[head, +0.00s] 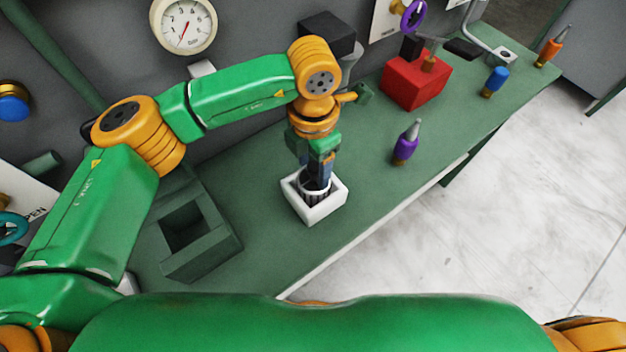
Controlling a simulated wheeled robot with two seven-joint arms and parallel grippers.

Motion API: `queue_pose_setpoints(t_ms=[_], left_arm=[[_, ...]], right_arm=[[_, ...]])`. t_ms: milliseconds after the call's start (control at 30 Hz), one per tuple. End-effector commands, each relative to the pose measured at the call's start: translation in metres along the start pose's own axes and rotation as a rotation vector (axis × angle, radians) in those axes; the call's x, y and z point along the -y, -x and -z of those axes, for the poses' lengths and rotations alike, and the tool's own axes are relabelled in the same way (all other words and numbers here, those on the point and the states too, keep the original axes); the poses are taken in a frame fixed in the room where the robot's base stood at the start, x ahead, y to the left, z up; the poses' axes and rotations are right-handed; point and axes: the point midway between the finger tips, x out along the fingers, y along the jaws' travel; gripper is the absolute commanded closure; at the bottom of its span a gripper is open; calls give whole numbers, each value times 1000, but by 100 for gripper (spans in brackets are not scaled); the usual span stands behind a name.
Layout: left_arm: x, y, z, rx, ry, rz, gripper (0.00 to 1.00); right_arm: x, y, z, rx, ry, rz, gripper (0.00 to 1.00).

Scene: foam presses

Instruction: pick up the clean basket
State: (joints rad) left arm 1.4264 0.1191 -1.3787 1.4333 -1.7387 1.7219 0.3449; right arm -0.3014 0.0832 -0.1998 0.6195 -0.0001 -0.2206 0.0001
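A small dark basket with a pale rim (314,194) sits inside a white square holder (333,208) on the green bench. I take this to be the clean basket; its slatted side is dark. My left gripper (318,175) points down from above, with its fingers at the basket's rim. The fingers hide the back part of the basket. I cannot tell whether they are closed on it or only beside it. My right gripper is not in view.
A green box with a square opening (190,232) stands left on the bench (375,135). A gauge (184,24) is on the back wall.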

Motion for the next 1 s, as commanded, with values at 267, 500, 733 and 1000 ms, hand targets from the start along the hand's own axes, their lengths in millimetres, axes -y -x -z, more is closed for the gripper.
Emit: queue_pose_setpoints(t_ms=[267,500,733,1000], left_arm=[[0,0,0,0,0,0,100],[0,0,0,0,0,0,100],[0,0,0,0,0,0,100],[0,1,0,0,0,0,100]], right_arm=[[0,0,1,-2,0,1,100],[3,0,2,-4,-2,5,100],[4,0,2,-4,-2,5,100],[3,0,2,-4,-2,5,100]])
